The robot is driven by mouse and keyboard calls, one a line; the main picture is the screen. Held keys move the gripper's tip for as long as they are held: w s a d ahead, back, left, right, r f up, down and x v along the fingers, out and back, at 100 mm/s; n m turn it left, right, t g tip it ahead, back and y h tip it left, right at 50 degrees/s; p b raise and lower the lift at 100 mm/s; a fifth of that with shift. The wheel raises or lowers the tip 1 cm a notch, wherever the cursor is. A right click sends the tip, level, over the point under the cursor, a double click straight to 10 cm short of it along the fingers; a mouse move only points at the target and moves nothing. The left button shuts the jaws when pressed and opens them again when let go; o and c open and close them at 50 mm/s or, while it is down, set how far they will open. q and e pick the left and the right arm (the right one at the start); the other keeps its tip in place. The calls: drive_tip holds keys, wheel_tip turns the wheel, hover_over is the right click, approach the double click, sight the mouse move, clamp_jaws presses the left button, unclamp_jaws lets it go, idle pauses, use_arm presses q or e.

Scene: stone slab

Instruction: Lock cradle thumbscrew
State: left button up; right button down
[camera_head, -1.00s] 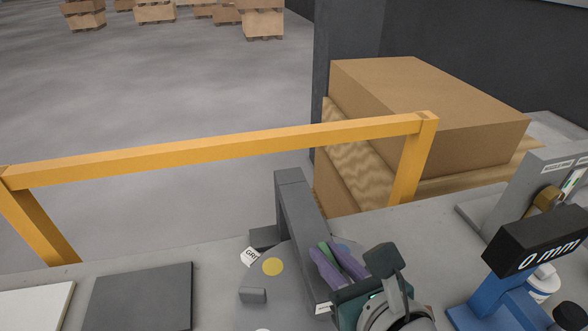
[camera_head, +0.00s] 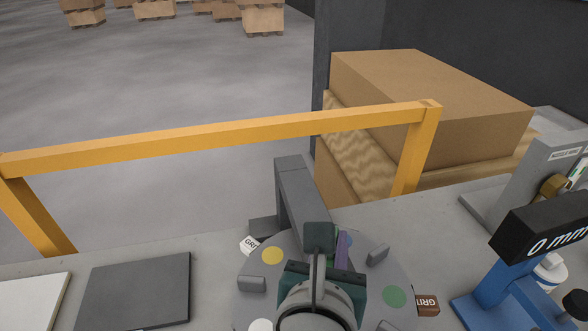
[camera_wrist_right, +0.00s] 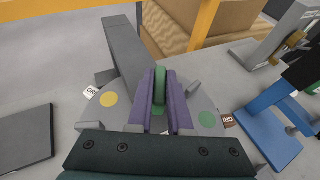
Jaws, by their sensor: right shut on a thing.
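My right gripper (camera_head: 342,243) comes in over the round grey plate (camera_head: 252,310), its purple fingers mostly hidden behind my wrist in the head view. In the right wrist view the purple fingers (camera_wrist_right: 160,84) are shut on an upright green piece, which I take to be the thumbscrew (camera_wrist_right: 159,76). It stands beside the end of a dark grey bar (camera_head: 293,190) that reaches in over the plate. The lower end of the green piece is partly hidden between the fingers. My left gripper is not in view.
The plate carries coloured dots and grey tabs. A blue stand with a black "0 mm" display (camera_head: 545,228) and a grey bracket (camera_head: 520,185) are at right. A dark slab (camera_head: 137,290) lies at left. A yellow rail (camera_head: 220,135) and a cardboard box (camera_head: 430,95) are behind.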

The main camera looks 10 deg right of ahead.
drive_tip(key=shift+d+f, duration=0.1)
idle(0.3)
drive_tip(key=c, duration=0.8)
unclamp_jaws()
drive_tip(key=shift+c, duration=0.2)
drive_tip(key=p+v, duration=0.1)
drive_tip(key=v, duration=0.9)
drive_tip(key=shift+w, duration=0.1)
